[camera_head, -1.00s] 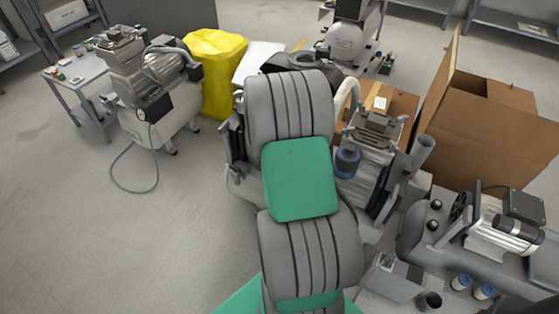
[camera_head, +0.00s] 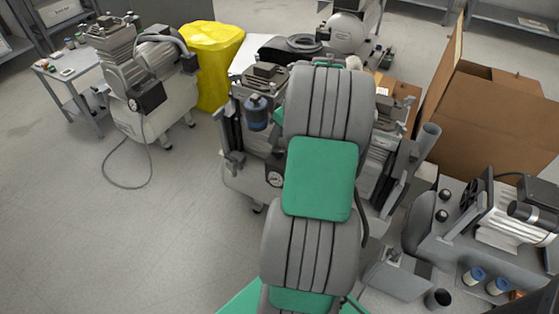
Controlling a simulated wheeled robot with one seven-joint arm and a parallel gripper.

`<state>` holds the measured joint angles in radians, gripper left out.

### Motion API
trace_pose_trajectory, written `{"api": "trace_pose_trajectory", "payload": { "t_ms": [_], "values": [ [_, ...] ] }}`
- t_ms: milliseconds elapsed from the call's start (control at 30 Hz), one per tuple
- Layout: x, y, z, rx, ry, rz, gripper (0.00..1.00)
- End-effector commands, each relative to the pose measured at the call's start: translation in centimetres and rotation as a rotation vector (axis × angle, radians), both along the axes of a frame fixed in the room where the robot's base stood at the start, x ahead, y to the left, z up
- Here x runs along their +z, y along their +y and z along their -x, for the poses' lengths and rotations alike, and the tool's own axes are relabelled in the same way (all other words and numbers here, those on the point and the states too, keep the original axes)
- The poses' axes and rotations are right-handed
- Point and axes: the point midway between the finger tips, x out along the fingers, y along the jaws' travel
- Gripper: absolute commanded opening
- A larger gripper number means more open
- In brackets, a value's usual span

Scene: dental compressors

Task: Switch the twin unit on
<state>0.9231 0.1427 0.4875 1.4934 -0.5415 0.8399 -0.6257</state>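What appears to be the twin unit (camera_head: 240,178) stands in the middle, partly behind my arm. Its left pump head (camera_head: 262,82) has a blue canister (camera_head: 257,112) on its front. A second, similar pump head (camera_head: 388,112) shows to the right of my arm. No switch can be made out. My grey and green arm reaches up across the middle and hides the unit's centre. My gripper cannot be seen; the far end of the arm is out of sight behind its own links.
A compressor (camera_head: 150,90) with a hanging cable stands at left beside a small table (camera_head: 82,82). A yellow-covered thing (camera_head: 213,60) is behind it. Cardboard boxes (camera_head: 480,115) and a horizontal tank with a motor (camera_head: 510,215) crowd the right. The left floor is clear.

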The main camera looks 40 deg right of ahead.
Motion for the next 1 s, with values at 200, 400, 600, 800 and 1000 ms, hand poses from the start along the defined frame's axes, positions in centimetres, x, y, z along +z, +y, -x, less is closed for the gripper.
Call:
{"api": "trace_pose_trajectory", "payload": {
  "t_ms": [200, 400, 600, 800, 1000],
  "values": [
    [0.1, -2.1, 2.9, 0.423, -0.063, 0.064, 0.34],
    [-2.6, -1.3, 2.0, 0.439, -0.064, 0.063, 0.34],
    [-5.8, -0.5, 0.8, 0.437, -0.065, 0.062, 0.34],
    [-6.6, -0.4, 0.5, 0.434, -0.065, 0.064, 0.34],
    [-6.5, -0.4, 0.5, 0.433, -0.065, 0.064, 0.3]
  ]
}}
